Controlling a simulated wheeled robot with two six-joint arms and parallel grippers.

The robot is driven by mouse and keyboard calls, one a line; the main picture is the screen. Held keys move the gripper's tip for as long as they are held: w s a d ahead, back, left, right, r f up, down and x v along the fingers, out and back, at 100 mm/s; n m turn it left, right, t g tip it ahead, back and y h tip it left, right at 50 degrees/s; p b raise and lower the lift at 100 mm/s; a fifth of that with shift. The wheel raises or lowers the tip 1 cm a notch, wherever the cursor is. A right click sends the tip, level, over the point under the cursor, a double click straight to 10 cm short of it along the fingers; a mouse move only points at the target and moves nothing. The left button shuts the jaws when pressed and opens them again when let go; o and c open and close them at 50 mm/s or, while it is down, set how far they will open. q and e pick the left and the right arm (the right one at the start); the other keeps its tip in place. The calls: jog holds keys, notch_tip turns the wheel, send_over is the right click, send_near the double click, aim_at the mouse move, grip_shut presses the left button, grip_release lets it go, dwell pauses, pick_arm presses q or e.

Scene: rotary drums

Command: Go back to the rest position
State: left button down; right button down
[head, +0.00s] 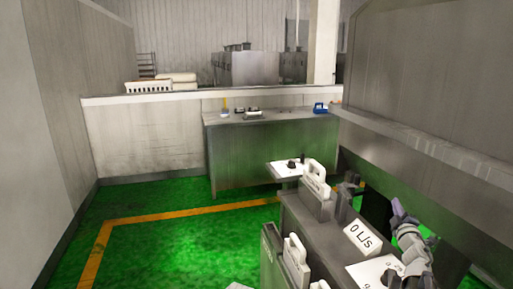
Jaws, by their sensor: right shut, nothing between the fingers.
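My right gripper (397,208) shows at the right of the head view. Its arm rises from the lower right, and its shut, empty fingers point upward. It is beside the grey control cabinet (303,217) and appears apart from it. A white display reading "0 L/s" (362,238) sits on the cabinet, left of my right arm. A white panel with a dark knob (374,271) is partly hidden by that arm. My left gripper is not in view.
White-handled units (316,178) stand along the cabinet. A large grey machine (440,150) fills the right side. A metal workbench (265,155) with small items and a blue box (320,108) stands at the back. Green floor (190,245) at left is clear.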

jog(key=s+a+f+m+g+p, duration=0.1)
jog(key=s+a+f+m+g, duration=0.25)
jog(key=a, duration=0.45)
jog(key=s+a+f+m+g+p, duration=0.2)
jog(key=s+a+f+g, duration=0.15)
jog(key=a, duration=0.35)
jog(key=s+a+f+m+g+p, duration=0.1)
jog(key=s+a+f+m+g, duration=0.15)
jog(key=a+f, duration=0.4)
jog(key=s+a+f+g+y+p, duration=0.1)
jog(key=s+a+g, duration=0.4)
jog(key=s+a, duration=0.5)
jog(key=s+a+f+g+y+p, duration=0.1)
jog(key=s+a+g, duration=0.3)
jog(key=s+a, duration=0.6)
jog(key=s+f+p, duration=0.1)
jog(key=s, duration=0.2)
jog(key=shift+f+n+g+y, duration=0.25)
jog(key=shift+n+g+y, duration=0.05)
jog(key=shift+g+y, duration=0.1)
